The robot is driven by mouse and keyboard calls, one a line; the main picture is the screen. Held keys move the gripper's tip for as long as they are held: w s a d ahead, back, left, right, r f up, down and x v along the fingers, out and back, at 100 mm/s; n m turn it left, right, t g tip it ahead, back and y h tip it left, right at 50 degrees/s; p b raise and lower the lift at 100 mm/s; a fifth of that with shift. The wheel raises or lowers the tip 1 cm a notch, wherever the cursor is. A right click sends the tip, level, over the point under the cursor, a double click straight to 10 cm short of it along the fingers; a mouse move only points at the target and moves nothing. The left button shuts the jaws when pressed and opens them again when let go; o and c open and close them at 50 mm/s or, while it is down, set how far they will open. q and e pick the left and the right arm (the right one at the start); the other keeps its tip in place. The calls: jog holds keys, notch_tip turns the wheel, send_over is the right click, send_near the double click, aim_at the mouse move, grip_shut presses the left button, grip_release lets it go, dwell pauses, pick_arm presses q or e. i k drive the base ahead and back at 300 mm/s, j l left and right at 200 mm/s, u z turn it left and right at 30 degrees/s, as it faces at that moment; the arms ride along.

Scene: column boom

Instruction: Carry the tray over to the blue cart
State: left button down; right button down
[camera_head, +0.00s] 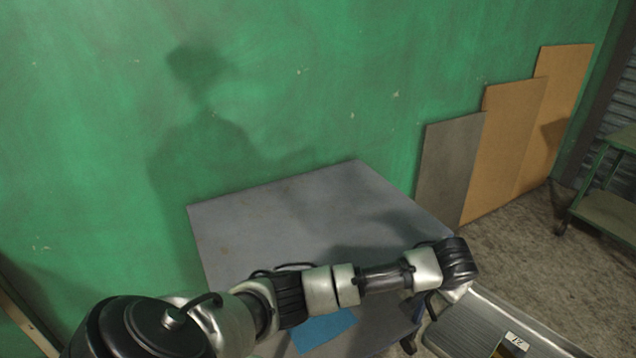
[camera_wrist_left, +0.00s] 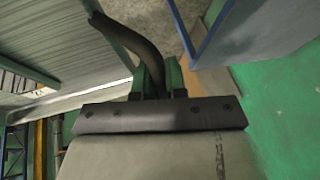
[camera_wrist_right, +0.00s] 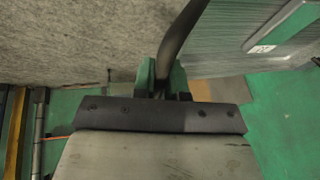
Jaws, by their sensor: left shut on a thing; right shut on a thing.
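The tray (camera_head: 465,328) is grey metal with a ribbed floor. It shows at the lower right of the head view, cut off by the frame edge. My left gripper (camera_wrist_left: 156,82) is shut on a dark curved handle of the tray, whose ribbed face (camera_wrist_left: 60,35) fills the upper left there. My right gripper (camera_wrist_right: 162,80) is shut on another dark handle, with the tray (camera_wrist_right: 225,45) to its right. The blue-grey cart (camera_head: 270,225) stands against the green wall, left of the tray. My left arm hides part of its top. Its blue edge (camera_wrist_left: 213,28) shows in the left wrist view.
A blue patch (camera_head: 325,330) shows on the cart's near part. The tray holds something with a white label (camera_head: 515,342). Boards (camera_head: 508,140) lean on the wall at right. A green shelved cart (camera_head: 605,212) stands far right. Bare floor (camera_head: 525,250) lies between.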

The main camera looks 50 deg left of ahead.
aim_at(327, 237)
jog(key=i+u, duration=0.35)
jog(key=i, duration=0.2)
jog(key=i+l+u, duration=0.1)
jog(key=i+u, duration=0.3)
jog(key=i, duration=0.2)
jog(key=i+u, duration=0.2)
jog(key=u, duration=1.1)
